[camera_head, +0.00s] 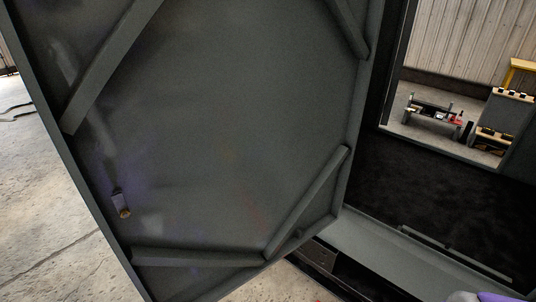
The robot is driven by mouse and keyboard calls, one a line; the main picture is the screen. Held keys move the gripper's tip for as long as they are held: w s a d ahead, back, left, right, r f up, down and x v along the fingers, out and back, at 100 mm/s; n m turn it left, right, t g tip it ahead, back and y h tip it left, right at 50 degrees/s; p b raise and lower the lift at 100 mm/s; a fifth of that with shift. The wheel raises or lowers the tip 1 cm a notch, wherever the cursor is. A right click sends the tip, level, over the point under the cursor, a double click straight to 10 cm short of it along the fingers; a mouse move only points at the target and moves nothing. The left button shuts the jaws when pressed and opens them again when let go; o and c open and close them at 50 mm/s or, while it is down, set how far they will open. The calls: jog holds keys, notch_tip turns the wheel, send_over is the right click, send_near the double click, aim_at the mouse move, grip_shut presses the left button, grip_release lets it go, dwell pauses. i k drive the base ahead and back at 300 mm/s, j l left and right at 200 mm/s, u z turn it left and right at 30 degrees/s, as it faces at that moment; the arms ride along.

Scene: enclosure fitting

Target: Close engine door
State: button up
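The engine door (225,130) stands open and fills the left and middle of the head view. I see its dark grey inner face, with braces set diagonally and along the bottom. A small latch-like fitting (122,205) sits near its left edge. The door's right edge meets the frame of the enclosure (445,205), whose dark inside shows at the right. The top of the door is cut off by the picture. I do not see my gripper's fingers. A light grey and purple piece (488,297) shows at the bottom right edge; I cannot tell what it is.
A grey sill (400,255) runs along the enclosure's lower edge. Through an opening at the upper right, a low bench with items (433,112) and a grey shelf unit (503,115) stand by a corrugated wall. Bare concrete floor (45,210) lies left of the door.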

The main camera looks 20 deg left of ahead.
aim_at(227, 132)
jog(key=k+j+z, duration=0.1)
jog(key=z, duration=0.3)
jog(key=k+z, duration=0.1)
jog(key=z, duration=0.3)
jog(key=k+z, duration=0.1)
jog(key=z, duration=0.3)
jog(key=k+j, duration=0.15)
jog(key=j, duration=0.3)
jog(key=k+j, duration=0.2)
jog(key=j, duration=0.3)
jog(key=k+j, duration=0.15)
jog(key=j, duration=0.3)
jog(key=k+j, duration=0.2)
jog(key=j, duration=0.3)
jog(key=k+j, duration=0.15)
jog(key=j, duration=0.3)
jog(key=k+j, duration=0.15)
jog(key=j, duration=0.3)
jog(key=k+j, duration=0.2)
jog(key=j, duration=0.3)
jog(key=k+j, duration=0.15)
jog(key=j, duration=0.3)
jog(key=k+j+u, duration=0.25)
jog(key=k+u, duration=0.15)
